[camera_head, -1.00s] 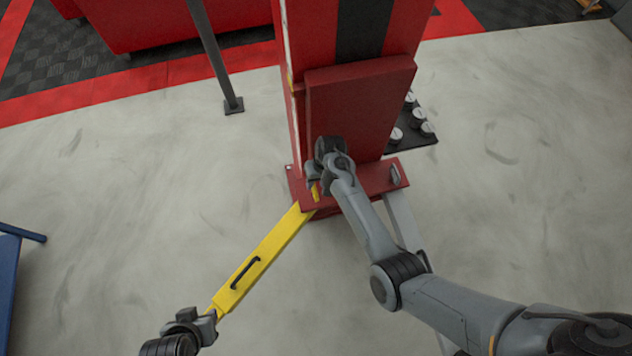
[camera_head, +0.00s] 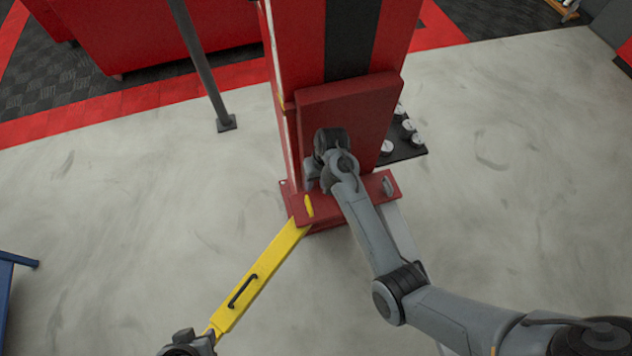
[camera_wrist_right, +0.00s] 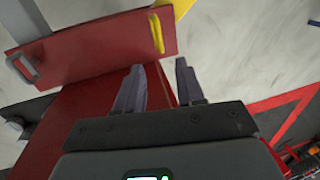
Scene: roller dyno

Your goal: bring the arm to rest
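My right gripper (camera_head: 311,178) is in front of the red lift column's lower panel (camera_head: 370,110), a little above the red bracket (camera_head: 345,203) at its foot. In the right wrist view its two fingers (camera_wrist_right: 158,82) are apart with nothing between them. A small yellow handle (camera_head: 309,206) stands on the bracket below the gripper and also shows beyond the fingertips in the wrist view (camera_wrist_right: 156,33). A yellow lift arm (camera_head: 258,275) with a black grip (camera_head: 242,291) runs down-left from the bracket. My left gripper (camera_head: 208,338) is at the arm's lower end; its fingers are unclear.
A grey post (camera_head: 203,70) stands left of the column. A black tray (camera_head: 405,140) with round pads lies right of it. A blue frame (camera_head: 12,270) is at the left edge. Open concrete floor (camera_head: 520,200) lies on both sides.

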